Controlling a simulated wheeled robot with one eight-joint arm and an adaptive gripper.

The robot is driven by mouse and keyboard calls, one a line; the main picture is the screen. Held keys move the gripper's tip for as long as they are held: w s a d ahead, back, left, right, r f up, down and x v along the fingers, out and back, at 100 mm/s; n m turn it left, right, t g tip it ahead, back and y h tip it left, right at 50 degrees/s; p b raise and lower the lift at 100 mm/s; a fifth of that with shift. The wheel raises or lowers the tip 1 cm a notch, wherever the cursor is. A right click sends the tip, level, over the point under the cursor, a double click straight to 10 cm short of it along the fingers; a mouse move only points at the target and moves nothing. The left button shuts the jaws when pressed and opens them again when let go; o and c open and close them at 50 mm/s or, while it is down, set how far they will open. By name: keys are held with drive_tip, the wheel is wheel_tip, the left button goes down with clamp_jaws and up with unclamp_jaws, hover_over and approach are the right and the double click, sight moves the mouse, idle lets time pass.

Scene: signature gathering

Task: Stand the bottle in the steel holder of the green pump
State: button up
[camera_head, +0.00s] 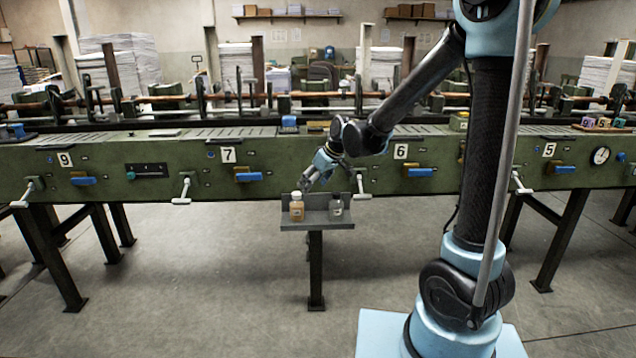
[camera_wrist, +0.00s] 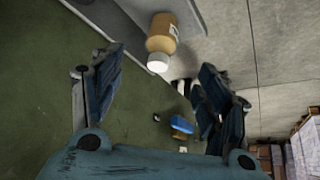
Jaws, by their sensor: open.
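An amber bottle (camera_head: 297,208) with a white cap and pale label stands upright on the left part of a small grey shelf (camera_head: 318,225). A smaller grey bottle (camera_head: 336,207) with a dark cap stands on the shelf's right part. My gripper (camera_head: 305,184) is open and empty, just above the amber bottle. In the wrist view, the amber bottle (camera_wrist: 162,38) shows beyond the gap between my spread fingers (camera_wrist: 160,68), apart from both. I cannot make out a green pump or a steel holder for certain.
A long green machine (camera_head: 120,185) with numbered plates runs behind the shelf. Blue handles (camera_head: 248,176) and white T-shaped levers (camera_head: 181,190) stick out from its front. A blue handle also shows below the gap in the wrist view (camera_wrist: 182,125). The floor in front (camera_head: 200,290) is clear.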

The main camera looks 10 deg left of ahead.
drive_tip(key=shift+s+d+r, duration=0.15)
drive_tip(key=shift+d+r, duration=0.1)
drive_tip(key=shift+r, duration=0.15)
